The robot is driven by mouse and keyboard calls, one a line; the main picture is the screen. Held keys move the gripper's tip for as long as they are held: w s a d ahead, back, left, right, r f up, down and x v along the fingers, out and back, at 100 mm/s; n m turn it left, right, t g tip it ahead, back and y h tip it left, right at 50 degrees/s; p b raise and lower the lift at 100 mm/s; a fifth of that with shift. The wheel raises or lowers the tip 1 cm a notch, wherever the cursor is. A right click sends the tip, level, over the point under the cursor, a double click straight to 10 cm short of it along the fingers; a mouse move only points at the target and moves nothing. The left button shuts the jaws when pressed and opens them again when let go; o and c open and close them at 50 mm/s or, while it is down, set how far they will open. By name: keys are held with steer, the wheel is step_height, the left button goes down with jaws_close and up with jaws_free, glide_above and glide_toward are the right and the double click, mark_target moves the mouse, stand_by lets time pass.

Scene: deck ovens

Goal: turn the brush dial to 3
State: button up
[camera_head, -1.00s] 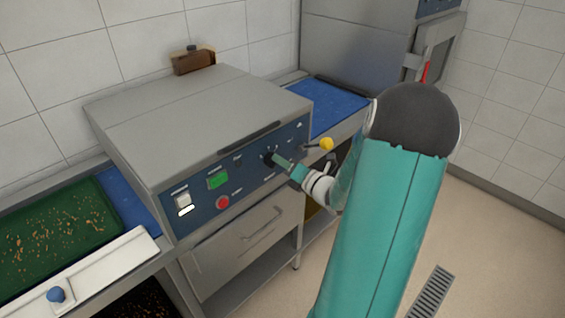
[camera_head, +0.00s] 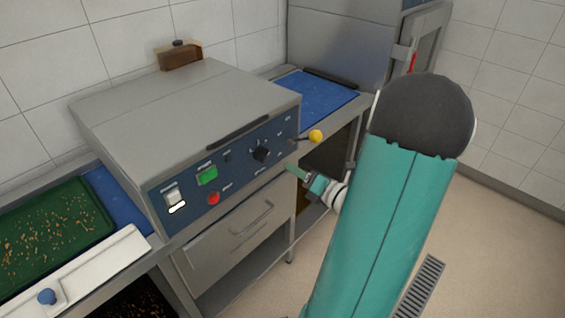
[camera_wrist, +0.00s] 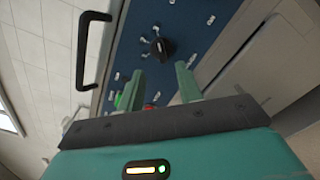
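The black dial (camera_head: 261,154) sits on the blue control panel (camera_head: 240,166) of the grey machine, right of the green button. It also shows in the wrist view (camera_wrist: 159,48) with small pale labels around it, too small to read. My gripper (camera_head: 291,168) is right of and below the dial, apart from it. In the wrist view its two green fingers (camera_wrist: 160,78) stand apart with nothing between them, and the dial lies beyond their tips.
The panel also carries a green button (camera_head: 207,175), a red button (camera_head: 213,198) and a white switch (camera_head: 173,196). A yellow-knobbed lever (camera_head: 315,136) sticks out at the machine's right end. A black handle (camera_head: 239,133) runs along the panel's top edge. A drawer (camera_head: 240,225) is below.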

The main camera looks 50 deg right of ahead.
steer(key=shift+s, duration=2.1)
